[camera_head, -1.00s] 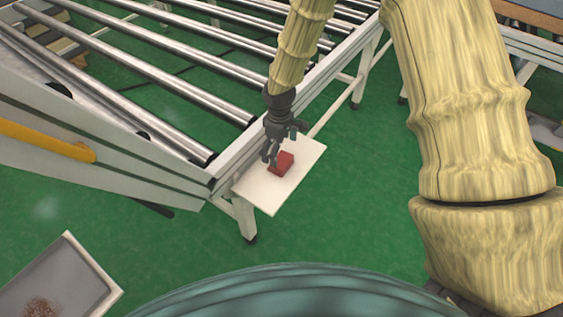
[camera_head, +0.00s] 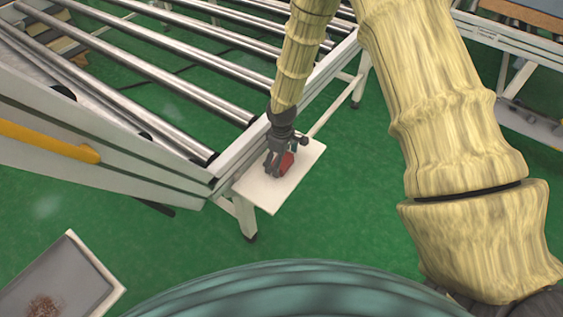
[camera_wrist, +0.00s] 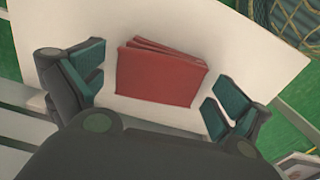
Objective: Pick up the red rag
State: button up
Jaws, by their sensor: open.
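The red rag (camera_wrist: 160,76) is folded into a small block and lies on a white board (camera_wrist: 215,30). In the head view the rag (camera_head: 287,161) is partly hidden behind my gripper (camera_head: 278,172), and the board (camera_head: 270,195) juts out beside the conveyor frame. In the wrist view my gripper (camera_wrist: 155,95) is open, with one finger left of the rag and the other right of it. The rag lies between the fingers, with a gap showing on both sides. I cannot tell the exact height of the fingertips above the board.
A roller conveyor (camera_head: 175,80) with a pale metal frame stands directly left of and behind the board. A grey tray (camera_head: 62,285) with something brown in it sits at lower left. The green floor (camera_head: 345,215) is clear in front of the board.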

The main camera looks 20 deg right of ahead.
jog(key=shift+c, duration=0.4)
jog(key=c, duration=1)
jog(key=shift+r, duration=0.1)
jog(key=shift+r, duration=0.75)
notch_tip(320, 180, up, 2)
jog(key=shift+b, duration=0.5)
jog(key=s+a+r+b, duration=0.1)
jog(key=s+a+b, duration=0.1)
jog(key=s, duration=1.4)
jog(key=shift+r, duration=0.2)
jog(key=shift+w, duration=0.1)
